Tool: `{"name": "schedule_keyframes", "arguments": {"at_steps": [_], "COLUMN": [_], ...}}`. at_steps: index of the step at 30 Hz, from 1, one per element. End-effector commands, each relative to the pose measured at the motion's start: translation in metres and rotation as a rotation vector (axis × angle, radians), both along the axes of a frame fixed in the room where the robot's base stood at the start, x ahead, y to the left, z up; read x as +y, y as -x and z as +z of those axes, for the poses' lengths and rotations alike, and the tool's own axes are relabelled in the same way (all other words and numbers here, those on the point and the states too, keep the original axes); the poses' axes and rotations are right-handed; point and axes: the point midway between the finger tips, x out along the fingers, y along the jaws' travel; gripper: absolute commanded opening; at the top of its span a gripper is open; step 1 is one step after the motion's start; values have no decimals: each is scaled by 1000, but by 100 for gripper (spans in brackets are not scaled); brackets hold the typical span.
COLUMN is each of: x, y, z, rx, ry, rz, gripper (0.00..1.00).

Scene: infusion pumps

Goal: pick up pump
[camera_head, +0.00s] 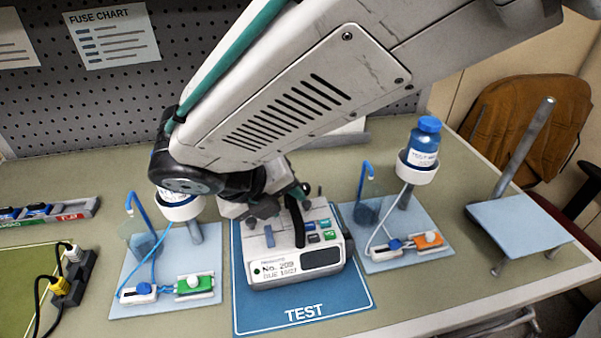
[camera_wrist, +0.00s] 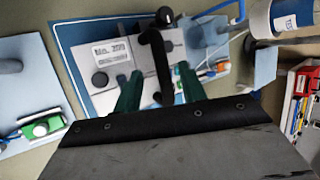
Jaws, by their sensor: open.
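The pump (camera_head: 300,262) is a pale box with a label reading "No. 209", coloured buttons and a dark display. It sits upright on the blue TEST mat (camera_head: 303,316). A black handle (camera_head: 297,222) stands on its top. My gripper (camera_head: 280,208) is open just above the pump. In the wrist view, the green fingers of my gripper (camera_wrist: 159,74) lie on either side of the black handle (camera_wrist: 156,55), with gaps showing. I cannot tell how deep the fingertips reach beside it. The pump (camera_wrist: 116,60) is partly hidden by the fingers and handle.
A stand with a blue bottle (camera_head: 424,142) is right of the mat; a similar stand (camera_head: 180,208) is left, with tubing and clamps on pale boards. A power strip (camera_head: 75,275) with cables is at far left. A pegboard (camera_head: 120,110) closes off the back.

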Motion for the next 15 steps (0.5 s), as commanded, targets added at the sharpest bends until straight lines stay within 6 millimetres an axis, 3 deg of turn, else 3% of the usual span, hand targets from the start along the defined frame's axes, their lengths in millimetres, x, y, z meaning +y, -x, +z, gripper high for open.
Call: {"name": "schedule_keyframes", "arguments": {"at_steps": [6, 15], "x": [-16, -17], "y": [-13, -16], "z": [-25, -29], "rx": [1, 0], "ry": [1, -1], "rz": [-3, -2], "gripper": [41, 41]}}
